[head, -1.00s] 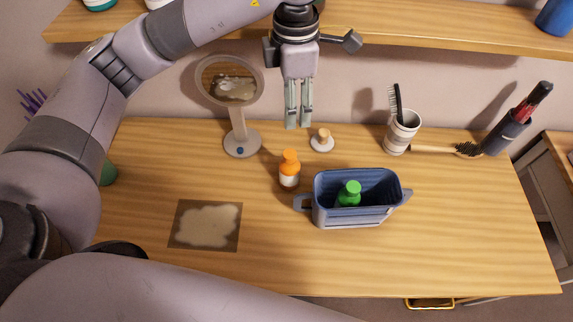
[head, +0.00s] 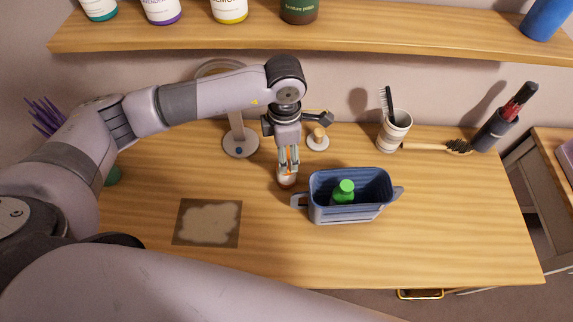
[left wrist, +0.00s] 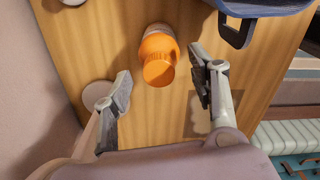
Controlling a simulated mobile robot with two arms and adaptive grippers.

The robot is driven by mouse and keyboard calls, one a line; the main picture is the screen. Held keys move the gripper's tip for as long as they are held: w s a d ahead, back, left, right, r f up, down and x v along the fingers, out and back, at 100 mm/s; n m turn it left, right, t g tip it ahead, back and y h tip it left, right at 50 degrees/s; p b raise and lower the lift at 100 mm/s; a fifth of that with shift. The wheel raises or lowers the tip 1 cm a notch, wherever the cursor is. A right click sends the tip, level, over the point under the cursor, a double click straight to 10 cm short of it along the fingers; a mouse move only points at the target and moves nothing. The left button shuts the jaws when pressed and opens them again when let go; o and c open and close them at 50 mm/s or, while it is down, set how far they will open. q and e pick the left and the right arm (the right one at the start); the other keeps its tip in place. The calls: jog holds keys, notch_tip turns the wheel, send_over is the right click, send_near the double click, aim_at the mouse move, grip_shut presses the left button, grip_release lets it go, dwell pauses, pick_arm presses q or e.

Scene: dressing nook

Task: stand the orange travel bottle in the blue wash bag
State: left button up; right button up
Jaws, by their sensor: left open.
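The orange travel bottle (head: 287,182) stands upright on the table, left of the blue wash bag. In the left wrist view its orange cap (left wrist: 158,62) shows between the fingers. My left gripper (head: 288,168) is open, pointing down over the bottle, with its fingers on either side and a gap to each finger in the left wrist view (left wrist: 163,88). The blue wash bag (head: 345,214) is open at the top, with a green bottle (head: 343,192) standing inside. My right gripper is not in view.
A flat mat (head: 207,222) lies front left. A shelf (head: 330,37) overhangs the back.

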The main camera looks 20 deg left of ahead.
pick_arm(q)
jog(key=shift+f, duration=0.9)
jog(key=shift+c, duration=0.2)
grip_shut()
